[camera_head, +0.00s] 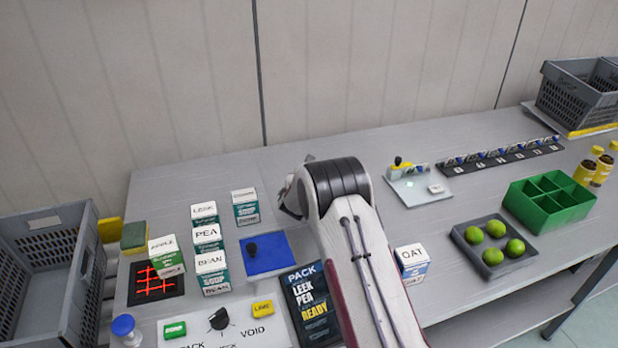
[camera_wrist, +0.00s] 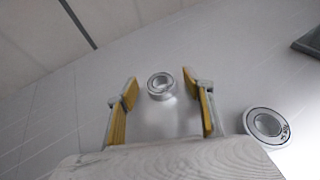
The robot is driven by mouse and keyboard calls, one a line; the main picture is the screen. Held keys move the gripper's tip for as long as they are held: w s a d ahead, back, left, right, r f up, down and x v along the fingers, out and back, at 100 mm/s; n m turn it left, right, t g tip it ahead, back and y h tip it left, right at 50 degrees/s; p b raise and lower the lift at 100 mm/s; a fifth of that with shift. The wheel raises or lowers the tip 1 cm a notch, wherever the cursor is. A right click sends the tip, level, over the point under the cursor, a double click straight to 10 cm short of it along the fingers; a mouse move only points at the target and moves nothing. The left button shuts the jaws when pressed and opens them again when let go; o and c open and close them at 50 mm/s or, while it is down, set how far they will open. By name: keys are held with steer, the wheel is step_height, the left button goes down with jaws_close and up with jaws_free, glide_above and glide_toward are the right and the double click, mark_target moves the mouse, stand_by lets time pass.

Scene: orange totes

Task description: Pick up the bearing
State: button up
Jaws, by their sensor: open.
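In the wrist view a small silver ring-shaped bearing (camera_wrist: 160,86) lies on the grey table, a little beyond and between the fingertips. A second bearing (camera_wrist: 267,127), with a dark ring and marking on its face, lies to the right, outside the right finger. My gripper (camera_wrist: 165,92) is open, with yellow-padded fingers apart and nothing between them touching. In the head view my arm hides both bearings, and only part of my gripper (camera_head: 291,194) shows at its left side.
Soup boxes (camera_head: 207,238) and a blue mat (camera_head: 266,254) stand left of my arm. An OAT box (camera_head: 412,262), a tray of limes (camera_head: 468,246) and a green divided bin (camera_head: 520,212) are to the right. The table's back middle is clear.

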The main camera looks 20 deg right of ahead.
steer(key=c, duration=1.3)
steer(key=shift+o, duration=0.2)
steer(key=shift+r, duration=0.2)
step_height(320, 180, up, 10)
steer(key=shift+f, duration=0.2)
